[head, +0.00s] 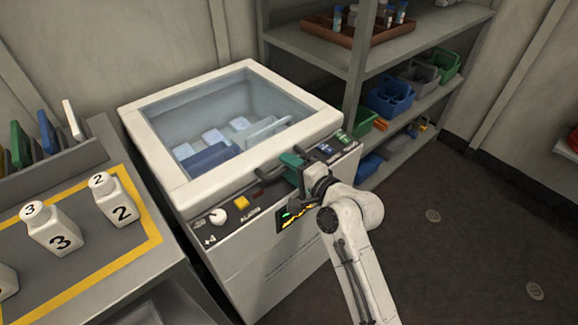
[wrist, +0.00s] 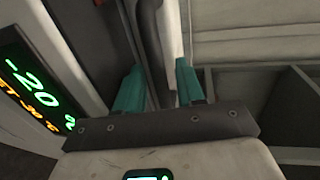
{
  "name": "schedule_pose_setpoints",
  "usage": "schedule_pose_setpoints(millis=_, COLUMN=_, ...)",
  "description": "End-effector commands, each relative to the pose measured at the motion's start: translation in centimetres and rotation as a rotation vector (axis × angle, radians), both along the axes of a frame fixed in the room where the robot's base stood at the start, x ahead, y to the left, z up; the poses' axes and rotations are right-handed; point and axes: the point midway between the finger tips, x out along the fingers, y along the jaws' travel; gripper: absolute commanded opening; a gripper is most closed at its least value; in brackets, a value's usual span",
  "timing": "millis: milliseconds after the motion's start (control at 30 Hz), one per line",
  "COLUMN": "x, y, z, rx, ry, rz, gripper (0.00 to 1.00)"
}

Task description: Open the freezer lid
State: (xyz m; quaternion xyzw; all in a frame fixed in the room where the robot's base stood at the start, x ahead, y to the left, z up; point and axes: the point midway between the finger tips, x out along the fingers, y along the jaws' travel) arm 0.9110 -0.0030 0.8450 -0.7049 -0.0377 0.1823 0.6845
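The freezer (head: 270,235) is a white chest with a white-framed glass lid (head: 325,121), which lies flat and looks closed. Blue and white packs show through the glass. My gripper (head: 293,163) is at the lid's front edge, near its middle. Its teal fingers (wrist: 160,88) are apart, with a grey and white bar (wrist: 150,20), seemingly the lid handle, running between them. I cannot tell whether both fingers press on it. The front display (wrist: 35,90) reads about -20 in green.
A bench (head: 127,246) with numbered white bottles stands close on the left. Shelves (head: 395,45) with coloured bins stand behind on the right. A yellow button (head: 241,203) and a white knob (head: 217,216) are on the freezer's front panel. The floor (head: 450,240) on the right is clear.

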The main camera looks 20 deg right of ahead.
Motion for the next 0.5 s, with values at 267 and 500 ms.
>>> schedule_pose_setpoints(millis=267, x=0.63, y=0.2, z=-0.15, rx=-0.001, ry=0.001, rz=0.0, gripper=0.38)
schedule_pose_setpoints(millis=500, x=0.61, y=0.2, z=-0.16, rx=-0.001, ry=0.001, rz=0.0, gripper=0.27)
